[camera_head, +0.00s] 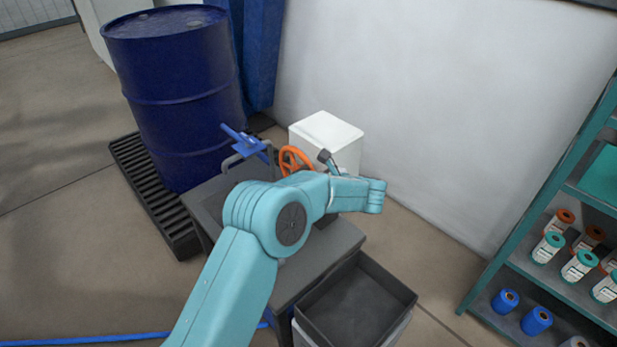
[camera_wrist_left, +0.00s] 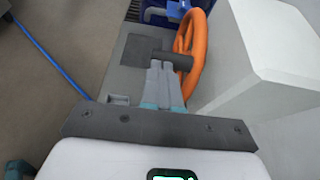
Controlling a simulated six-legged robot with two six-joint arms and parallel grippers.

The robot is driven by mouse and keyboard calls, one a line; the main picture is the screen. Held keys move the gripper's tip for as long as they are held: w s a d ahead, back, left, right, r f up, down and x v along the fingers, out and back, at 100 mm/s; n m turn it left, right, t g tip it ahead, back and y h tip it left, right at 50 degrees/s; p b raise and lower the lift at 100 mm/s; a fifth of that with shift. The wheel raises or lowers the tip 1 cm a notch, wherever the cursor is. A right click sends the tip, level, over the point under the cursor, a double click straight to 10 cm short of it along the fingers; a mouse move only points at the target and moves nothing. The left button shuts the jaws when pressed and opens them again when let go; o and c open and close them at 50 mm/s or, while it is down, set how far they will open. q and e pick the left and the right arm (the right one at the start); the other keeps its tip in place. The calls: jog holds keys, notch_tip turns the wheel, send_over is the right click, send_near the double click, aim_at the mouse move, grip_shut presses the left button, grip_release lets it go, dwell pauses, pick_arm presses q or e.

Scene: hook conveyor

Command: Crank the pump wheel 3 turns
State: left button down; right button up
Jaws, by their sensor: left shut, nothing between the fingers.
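The orange pump wheel (camera_head: 285,160) stands upright beside the white box, partly hidden by my left arm in the head view. It also shows in the left wrist view (camera_wrist_left: 200,48), seen nearly edge-on. A dark cylindrical handle (camera_head: 325,157) sticks out from its rim, and it shows in the wrist view (camera_wrist_left: 181,62) too. My left gripper (camera_wrist_left: 162,70) is shut and empty, its grey fingertips overlapping the handle's outer end; I cannot tell whether they touch. In the head view most of the gripper is hidden behind my arm. My right gripper is not in view.
A white box (camera_head: 325,130) stands close beside the wheel. A blue drum (camera_head: 180,95) stands on a dark pallet (camera_head: 150,195). A dark open bin (camera_head: 355,305) is at the front of the grey bench. Shelves (camera_head: 575,195) with bottles and spools stand at right.

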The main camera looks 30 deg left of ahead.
aim_at(297, 171)
pick_arm(q)
jog(key=a+r+h+p, duration=0.1)
jog(key=r+h+p, duration=0.1)
jog(key=p, duration=0.2)
jog(key=w+a+r+g+h+p, duration=0.1)
jog(key=a+r+h+p, duration=0.1)
jog(key=p, duration=0.2)
jog(key=shift+p, duration=0.3)
jog(key=shift+w+a+g+h+p, duration=0.15)
jog(key=shift+a+g+h+p, duration=0.3)
jog(key=shift+p, duration=0.2)
jog(key=shift+w+a+r, duration=0.1)
jog(key=shift+w+a, duration=0.1)
jog(key=shift+a, duration=0.3)
jog(key=shift+w+a+r, duration=0.1)
jog(key=shift+w+a, duration=0.05)
jog(key=shift+a, duration=0.35)
